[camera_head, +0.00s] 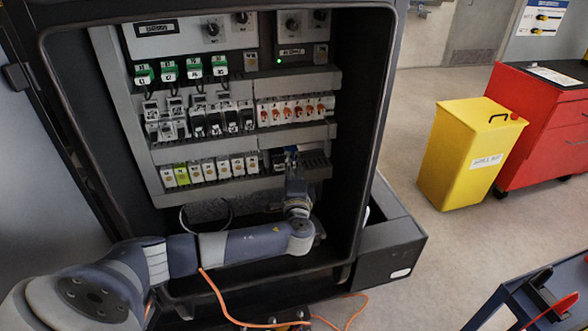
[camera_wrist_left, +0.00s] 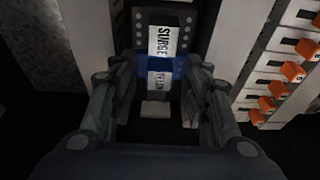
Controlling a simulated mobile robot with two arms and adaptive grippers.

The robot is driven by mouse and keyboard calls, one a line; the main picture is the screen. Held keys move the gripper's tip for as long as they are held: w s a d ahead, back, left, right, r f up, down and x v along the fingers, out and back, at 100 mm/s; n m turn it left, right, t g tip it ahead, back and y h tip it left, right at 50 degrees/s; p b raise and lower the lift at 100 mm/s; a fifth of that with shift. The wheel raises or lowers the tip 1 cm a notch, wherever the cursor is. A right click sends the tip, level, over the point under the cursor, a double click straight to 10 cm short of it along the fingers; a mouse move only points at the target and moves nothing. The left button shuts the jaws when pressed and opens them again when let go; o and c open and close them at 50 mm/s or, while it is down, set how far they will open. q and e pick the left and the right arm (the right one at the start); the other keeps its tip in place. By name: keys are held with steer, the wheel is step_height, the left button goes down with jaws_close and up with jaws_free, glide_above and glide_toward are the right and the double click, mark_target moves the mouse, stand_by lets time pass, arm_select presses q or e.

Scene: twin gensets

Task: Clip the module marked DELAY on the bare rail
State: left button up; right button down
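My left gripper (camera_head: 292,158) reaches into the open cabinet, at the right end of the lowest row of modules. In the left wrist view its fingers (camera_wrist_left: 162,75) stand apart on either side of a blue piece (camera_wrist_left: 160,68). I cannot tell whether they press on it. Behind is a dark module (camera_wrist_left: 185,18) with a white label reading SURGE; the lettering below is partly covered. No mark DELAY is readable. The rail behind the gripper is mostly hidden. My right gripper is not in view.
White modules with orange levers (camera_head: 295,111) sit in the row above. White modules with round buttons (camera_head: 210,170) fill the lowest row to the left. The cabinet's right wall (camera_head: 373,130) is near the arm. A yellow bin (camera_head: 468,155) and red cabinet (camera_head: 540,125) stand outside.

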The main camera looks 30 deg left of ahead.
arm_select(q)
steer(key=v, duration=1.2)
